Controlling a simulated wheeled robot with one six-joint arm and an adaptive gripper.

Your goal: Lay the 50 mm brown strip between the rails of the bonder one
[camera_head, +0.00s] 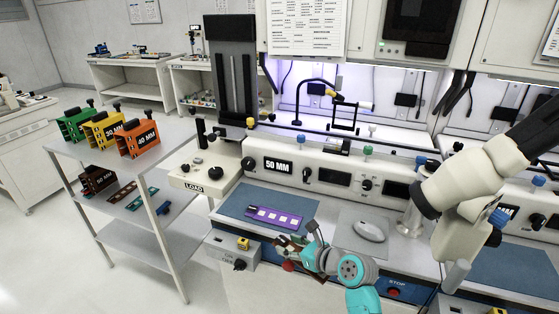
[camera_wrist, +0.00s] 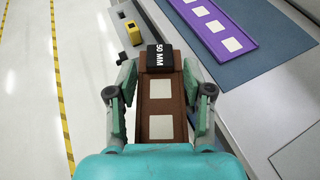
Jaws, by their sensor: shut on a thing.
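My gripper (camera_head: 300,250) is shut on a brown strip (camera_wrist: 160,108) with pale squares and a black block marked 50 MM at its far end. In the wrist view my gripper (camera_wrist: 165,105) has one finger on each long side of the strip. In the head view the strip (camera_head: 284,243) shows only partly, above the front edge of the bench. The bonder (camera_head: 320,175) stands behind it, a long white machine with a 50 MM sign, knobs and small displays. Its rails cannot be made out clearly.
A purple strip (camera_head: 274,217) lies on a blue mat (camera_head: 235,203) before the bonder. A mouse (camera_head: 369,231) lies to its right. A microscope (camera_head: 460,180) stands at right. The cart (camera_head: 165,185) at left holds coloured magazines and loose strips.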

